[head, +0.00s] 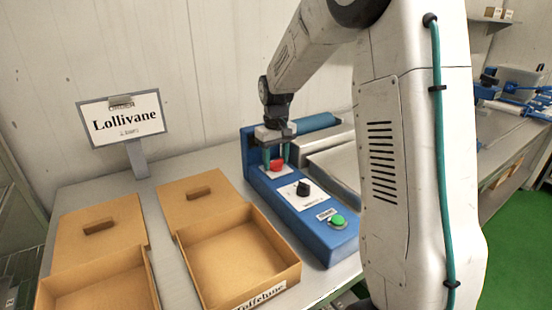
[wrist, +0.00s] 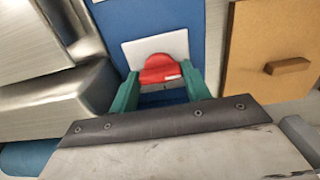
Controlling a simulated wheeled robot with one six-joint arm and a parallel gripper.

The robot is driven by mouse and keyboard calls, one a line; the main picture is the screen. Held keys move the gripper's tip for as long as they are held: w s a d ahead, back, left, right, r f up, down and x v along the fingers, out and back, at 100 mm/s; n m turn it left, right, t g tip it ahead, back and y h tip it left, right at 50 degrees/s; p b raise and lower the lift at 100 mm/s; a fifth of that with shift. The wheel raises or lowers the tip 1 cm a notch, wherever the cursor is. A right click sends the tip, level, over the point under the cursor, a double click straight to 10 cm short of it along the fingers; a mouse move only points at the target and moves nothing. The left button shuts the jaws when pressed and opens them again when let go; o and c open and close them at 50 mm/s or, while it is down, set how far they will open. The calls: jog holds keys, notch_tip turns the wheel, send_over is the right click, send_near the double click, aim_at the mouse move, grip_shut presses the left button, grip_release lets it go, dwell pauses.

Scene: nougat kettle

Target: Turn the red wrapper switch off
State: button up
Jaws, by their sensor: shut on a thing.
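The red wrapper switch (head: 277,165) sits on a white plate at the far end of the blue control panel (head: 258,186). It also shows in the wrist view (wrist: 160,69) as a rounded red knob on its white plate (wrist: 188,46). My gripper (head: 276,160) reaches down onto it from above. In the wrist view its two green fingers (wrist: 158,84) stand on either side of the red knob, shut on it. The knob's lower part is hidden between the fingers, so which way it is set cannot be told.
On the same panel are a black rotary knob (head: 303,188) and a green button (head: 338,221). Open cardboard boxes (head: 283,216) and lids (head: 200,197) lie left of the panel. A sign (head: 122,117) reads "Lollivane". Metal machine parts (head: 335,160) stand close on the right.

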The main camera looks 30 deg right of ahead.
jog(key=o, duration=1)
notch_tip(320, 180, up, 8)
jog(key=shift+d+f, duration=0.1)
jog(key=s+a, duration=0.4)
jog(key=s, duration=0.7)
jog(key=s+a+r+t, duration=0.1)
jog(key=s+a, duration=0.3)
jog(key=s, duration=0.7)
jog(key=s+a+r, duration=0.1)
jog(key=s+a, duration=0.4)
jog(key=s, duration=0.6)
jog(key=shift+s+r, duration=0.25)
jog(key=shift+s, duration=0.05)
